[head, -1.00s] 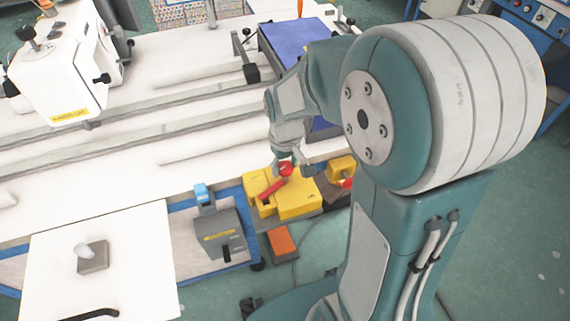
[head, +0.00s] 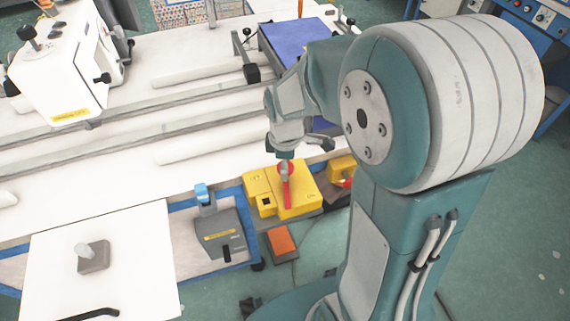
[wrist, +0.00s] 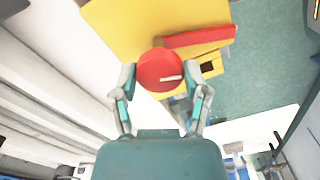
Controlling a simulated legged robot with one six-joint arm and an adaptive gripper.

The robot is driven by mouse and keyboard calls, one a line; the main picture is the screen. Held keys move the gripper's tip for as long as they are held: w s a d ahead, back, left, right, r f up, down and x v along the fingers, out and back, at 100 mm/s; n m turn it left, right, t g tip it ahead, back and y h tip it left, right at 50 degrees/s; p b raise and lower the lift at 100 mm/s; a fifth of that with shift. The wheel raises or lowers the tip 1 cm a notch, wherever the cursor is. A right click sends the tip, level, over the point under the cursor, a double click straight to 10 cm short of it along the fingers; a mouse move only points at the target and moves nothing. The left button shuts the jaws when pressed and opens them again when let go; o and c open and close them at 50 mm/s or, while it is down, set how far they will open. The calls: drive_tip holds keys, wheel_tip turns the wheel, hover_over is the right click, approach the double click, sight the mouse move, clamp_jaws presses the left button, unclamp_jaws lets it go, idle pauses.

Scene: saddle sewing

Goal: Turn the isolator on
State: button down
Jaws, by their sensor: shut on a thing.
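The isolator is a yellow box (head: 302,200) at the table's front edge in the head view, with a red rotary handle (head: 286,190) on top. The handle's lever points toward the front of the box, nearly straight down in the picture. My gripper (head: 284,160) is over the handle's round hub. In the wrist view, the two fingers of my gripper (wrist: 166,75) are closed on either side of the round red hub (wrist: 157,66). The red lever (wrist: 198,37) reaches out to the right across the yellow box (wrist: 125,25). My arm hides part of the hub in the head view.
A grey switch box (head: 220,238) with a blue top stands left of the isolator. An orange block (head: 281,241) lies below it. A smaller yellow box (head: 342,168) is close on the right. A blue panel (head: 292,45) lies on the white table behind.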

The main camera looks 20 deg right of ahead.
drive_tip(key=shift+s+f+n, duration=0.1)
drive_tip(key=shift+n, duration=1.5)
drive_tip(key=shift+c, duration=0.4)
unclamp_jaws()
drive_tip(key=shift+w+r, duration=0.2)
drive_tip(key=shift+r, duration=0.3)
wheel_tip(320, 180, up, 11)
